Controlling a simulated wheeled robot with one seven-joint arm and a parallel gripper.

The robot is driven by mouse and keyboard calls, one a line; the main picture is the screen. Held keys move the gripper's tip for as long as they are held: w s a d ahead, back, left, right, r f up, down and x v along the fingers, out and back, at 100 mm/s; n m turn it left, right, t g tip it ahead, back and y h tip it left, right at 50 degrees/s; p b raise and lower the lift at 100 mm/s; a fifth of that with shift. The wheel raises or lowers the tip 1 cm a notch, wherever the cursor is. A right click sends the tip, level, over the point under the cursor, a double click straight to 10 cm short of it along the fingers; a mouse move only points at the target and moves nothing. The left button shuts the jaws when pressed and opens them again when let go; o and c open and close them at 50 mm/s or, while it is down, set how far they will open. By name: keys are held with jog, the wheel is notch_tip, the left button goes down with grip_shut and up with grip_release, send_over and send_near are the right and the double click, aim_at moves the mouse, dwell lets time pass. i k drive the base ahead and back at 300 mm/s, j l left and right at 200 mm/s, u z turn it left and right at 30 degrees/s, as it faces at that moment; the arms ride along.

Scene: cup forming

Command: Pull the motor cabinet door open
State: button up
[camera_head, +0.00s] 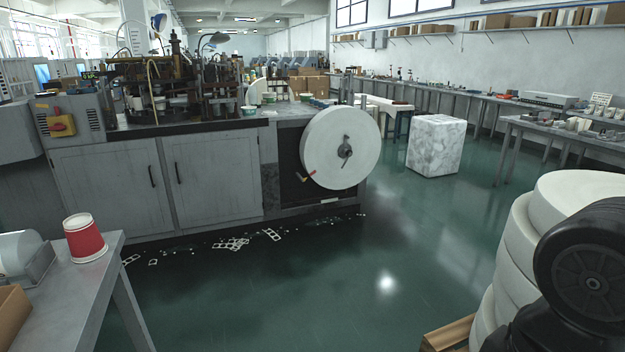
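The grey machine cabinet stands at left centre in the head view, under the cup forming machine (165,90). Its front has a left door (110,195) and a right door (213,180), both shut. A black vertical handle (152,176) is near the right edge of the left door. Another black handle (177,173) is near the left edge of the right door. I cannot tell which is the motor cabinet door. My gripper is not in view; a black part of my arm shows at the lower right, far from the doors.
A large white paper reel (340,147) is mounted right of the doors. A grey table (85,285) with a red cup (84,240) stands front left. Stacked white rolls (510,265) stand at right. Scraps (232,244) litter the floor. The green floor (300,290) between is mostly clear.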

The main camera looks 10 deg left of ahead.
aim_at(121, 185)
jog(key=i+j+u, duration=0.15)
jog(key=i+u, duration=0.25)
jog(key=i, duration=0.6)
jog(key=i+l+u, duration=0.2)
jog(key=i+u, duration=0.2)
jog(key=i, duration=0.55)
jog(key=i+z, duration=0.1)
jog(key=i, duration=0.9)
jog(key=i+j+z, duration=0.1)
jog(key=i, duration=0.9)
jog(key=i+j, duration=0.7)
jog(key=i, duration=0.15)
jog(key=j+u, duration=0.15)
jog(key=j, duration=0.25)
jog(key=i+j+u, duration=0.15)
jog(key=j, duration=0.25)
jog(key=i+j+u, duration=0.1)
jog(key=j, duration=1.15)
jog(key=k+u, duration=0.05)
jog(key=k, duration=0.05)
